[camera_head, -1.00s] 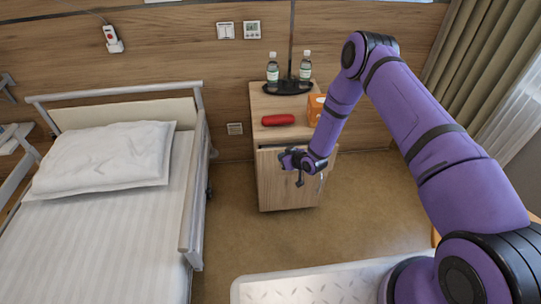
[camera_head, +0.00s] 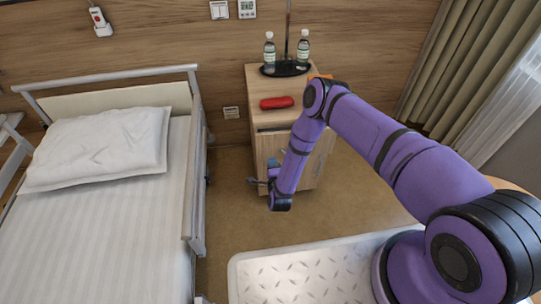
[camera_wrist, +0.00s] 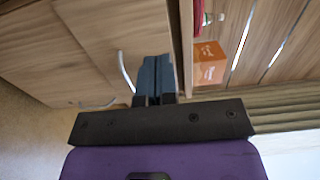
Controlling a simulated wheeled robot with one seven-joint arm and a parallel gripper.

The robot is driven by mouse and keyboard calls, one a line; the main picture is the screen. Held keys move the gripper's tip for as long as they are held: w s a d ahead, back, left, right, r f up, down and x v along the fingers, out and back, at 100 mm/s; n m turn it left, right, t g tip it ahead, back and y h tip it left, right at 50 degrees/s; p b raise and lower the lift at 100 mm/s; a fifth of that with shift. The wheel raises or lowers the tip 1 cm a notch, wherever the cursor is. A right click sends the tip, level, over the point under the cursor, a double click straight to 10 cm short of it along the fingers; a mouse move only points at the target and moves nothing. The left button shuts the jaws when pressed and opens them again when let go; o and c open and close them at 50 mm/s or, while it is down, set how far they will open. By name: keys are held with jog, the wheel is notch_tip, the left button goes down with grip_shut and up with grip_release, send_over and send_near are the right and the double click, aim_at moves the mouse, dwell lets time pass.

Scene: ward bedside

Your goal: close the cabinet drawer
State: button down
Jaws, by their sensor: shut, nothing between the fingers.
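The wooden bedside cabinet (camera_head: 318,165) stands against the wall, right of the bed. Its drawer front (camera_head: 268,146) is at the top of the cabinet, and a thin dark gap shows beneath the cabinet top. How far the drawer stands out is hard to tell. In the wrist view, the drawer handle (camera_wrist: 125,72) is a curved metal bar, just left of the fingers. My gripper (camera_head: 272,156) is shut and empty, pointing at the cabinet front. Its blue-grey fingers also show in the wrist view (camera_wrist: 156,60). I cannot tell whether they touch the drawer.
A red case (camera_head: 277,102), two bottles (camera_head: 269,50) on a black tray (camera_head: 284,70) and a mostly hidden orange box (camera_wrist: 209,62) are on the cabinet top. The bed (camera_head: 100,215) is at left. Bare floor (camera_head: 225,215) lies between bed and cabinet.

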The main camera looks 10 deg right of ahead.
aim_at(267, 137)
jog(key=w, duration=1.2)
jog(key=shift+w, duration=0.35)
